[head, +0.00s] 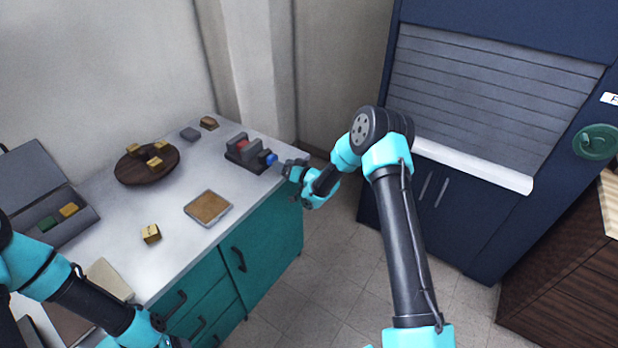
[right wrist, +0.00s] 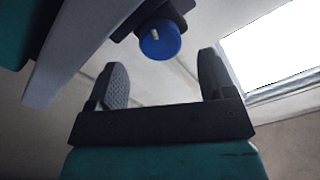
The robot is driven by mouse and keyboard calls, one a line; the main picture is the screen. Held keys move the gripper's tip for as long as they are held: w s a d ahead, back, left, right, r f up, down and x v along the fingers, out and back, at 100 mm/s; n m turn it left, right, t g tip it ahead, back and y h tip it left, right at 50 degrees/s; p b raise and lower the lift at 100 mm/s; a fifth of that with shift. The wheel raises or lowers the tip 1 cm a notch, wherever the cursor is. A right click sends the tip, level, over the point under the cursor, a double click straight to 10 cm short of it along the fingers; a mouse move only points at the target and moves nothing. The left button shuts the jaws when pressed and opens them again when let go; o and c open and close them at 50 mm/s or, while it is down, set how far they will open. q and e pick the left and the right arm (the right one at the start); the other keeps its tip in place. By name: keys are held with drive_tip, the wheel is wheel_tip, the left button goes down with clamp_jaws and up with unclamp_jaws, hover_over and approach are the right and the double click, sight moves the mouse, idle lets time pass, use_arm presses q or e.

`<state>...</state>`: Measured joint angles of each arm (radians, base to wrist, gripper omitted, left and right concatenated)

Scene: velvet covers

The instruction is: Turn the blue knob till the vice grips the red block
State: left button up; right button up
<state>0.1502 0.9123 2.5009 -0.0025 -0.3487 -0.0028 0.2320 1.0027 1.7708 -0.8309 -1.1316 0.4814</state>
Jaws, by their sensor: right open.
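The vice (head: 246,154) is a dark grey block at the right end of the counter, with the red block (head: 242,144) seated between its jaws. I cannot tell whether the jaws touch the block. The blue knob (head: 270,158) sticks out of the vice's right side. In the right wrist view the knob (right wrist: 160,40) shows as a blue disc with a pale mark, ahead of the fingers and roughly centred between them. My right gripper (head: 284,166) is open and empty, just right of the knob; its fingers (right wrist: 162,85) are apart. My left arm is at the lower left; its fingertips are not visible.
The counter (head: 185,250) holds a round wooden board (head: 130,178) with yellow blocks, a square tan tray (head: 208,208), a loose yellow block (head: 151,233) and an open grey case (head: 75,235). Its front edge (right wrist: 75,55) runs near the gripper. A dark blue shuttered cabinet (head: 440,190) stands right.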

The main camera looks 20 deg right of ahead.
drive_tip(key=v, duration=1.2)
drive_tip(key=s+a+f+m+g+h, duration=0.15)
drive_tip(key=s+a+f+g, duration=0.3)
drive_tip(key=s+f, duration=0.45)
drive_tip(key=s+a+f+m+g+h, duration=0.1)
drive_tip(key=s+a+f+g+h, duration=0.4)
drive_tip(key=s, duration=0.6)
drive_tip(key=s+f+g+y, duration=0.1)
drive_tip(key=s+g, duration=0.4)
drive_tip(key=s, duration=0.7)
drive_tip(key=shift+s+a+f, duration=0.2)
drive_tip(key=shift+a+f, duration=0.3)
